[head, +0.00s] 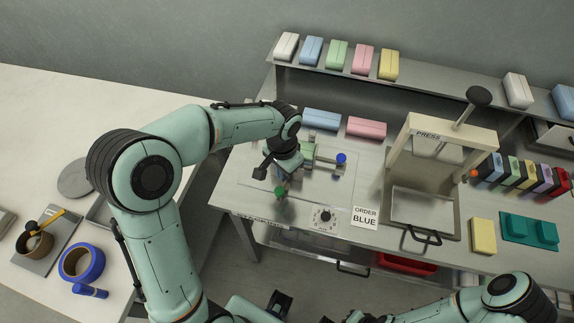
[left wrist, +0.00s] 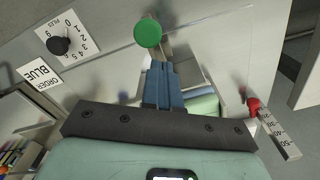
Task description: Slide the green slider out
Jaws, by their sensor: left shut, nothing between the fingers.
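The green slider shows as a round green knob (head: 280,192) at the front of the metal fixture plate (head: 250,187). In the left wrist view the green knob (left wrist: 147,33) is on a thin rod just beyond my fingertips. My left gripper (left wrist: 160,66) is shut and empty, pointing down at the fixture. In the head view my left gripper (head: 284,174) is just behind the knob; I cannot tell whether it touches. A blue knob (head: 341,158) is at the fixture's right, and a red knob (left wrist: 253,107) shows beside a scale. My right gripper (head: 350,318) is partly cut off at the bottom edge.
A black dial (head: 325,216) and an ORDER BLUE card (head: 364,216) are right of the fixture. A press (head: 440,140) stands further right. Blue (head: 322,119) and pink (head: 367,127) packs lie behind. A shelf (head: 420,88) with coloured packs runs along the back.

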